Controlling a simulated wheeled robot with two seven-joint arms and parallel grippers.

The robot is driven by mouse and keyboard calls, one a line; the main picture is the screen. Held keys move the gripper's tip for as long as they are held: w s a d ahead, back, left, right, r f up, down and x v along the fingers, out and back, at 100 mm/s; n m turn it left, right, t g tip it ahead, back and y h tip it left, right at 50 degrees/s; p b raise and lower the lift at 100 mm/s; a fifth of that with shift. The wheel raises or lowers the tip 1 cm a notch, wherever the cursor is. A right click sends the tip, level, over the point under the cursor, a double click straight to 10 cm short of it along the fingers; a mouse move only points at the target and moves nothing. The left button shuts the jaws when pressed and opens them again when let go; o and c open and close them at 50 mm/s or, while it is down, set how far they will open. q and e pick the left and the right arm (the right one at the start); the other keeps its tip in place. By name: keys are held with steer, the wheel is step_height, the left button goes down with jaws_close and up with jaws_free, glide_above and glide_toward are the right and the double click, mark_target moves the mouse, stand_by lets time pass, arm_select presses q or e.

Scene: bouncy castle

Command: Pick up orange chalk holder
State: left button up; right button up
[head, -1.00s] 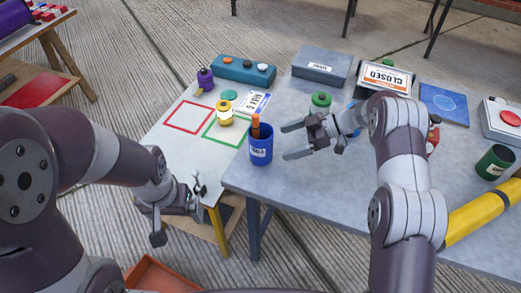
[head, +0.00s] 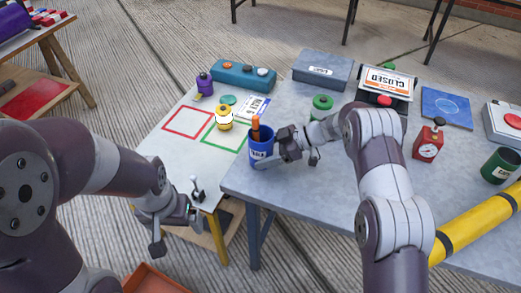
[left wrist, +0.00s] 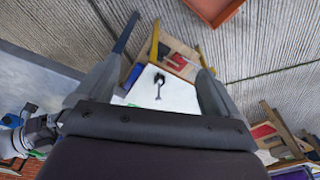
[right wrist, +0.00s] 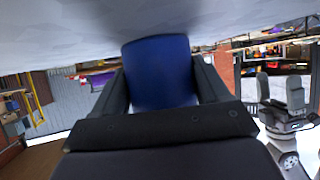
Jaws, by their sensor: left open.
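An orange stick-like thing, which looks like the orange chalk holder (head: 255,127), stands upright in a blue cup (head: 261,149) with a white label. The cup is at the left edge of the grey table; the holder's lower part is hidden inside. My right gripper (head: 268,160) is at the cup from the right. In the right wrist view its fingers lie along both sides of the blue cup (right wrist: 160,75) and appear closed on it. My left gripper (head: 177,222) is open and empty, low in front of the white table's near edge.
On the white table (head: 165,150) are a yellow round thing (head: 224,118), a purple bottle (head: 205,84) and a teal box (head: 243,74).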

arm_select(q)
steer(key=shift+w+d+r, duration=0.1)
steer(key=shift+w, duration=0.15)
steer(key=c, duration=0.5)
steer(key=shift+t, duration=0.6)
steer(key=w+d+r, duration=0.1)
steer(key=w, duration=0.3)
steer(key=w+d+r, duration=0.2)
steer(key=w, duration=0.1)
steer(key=w+d+r, duration=0.2)
steer(key=w, duration=0.2)
steer(key=shift+w+d+r, duration=0.25)
steer(key=shift+w, duration=0.05)
steer(key=c, duration=0.3)
steer(key=t, duration=0.2)
glide_toward(255, 120)
steer(key=shift+c, duration=0.2)
steer(key=x, duration=1.2)
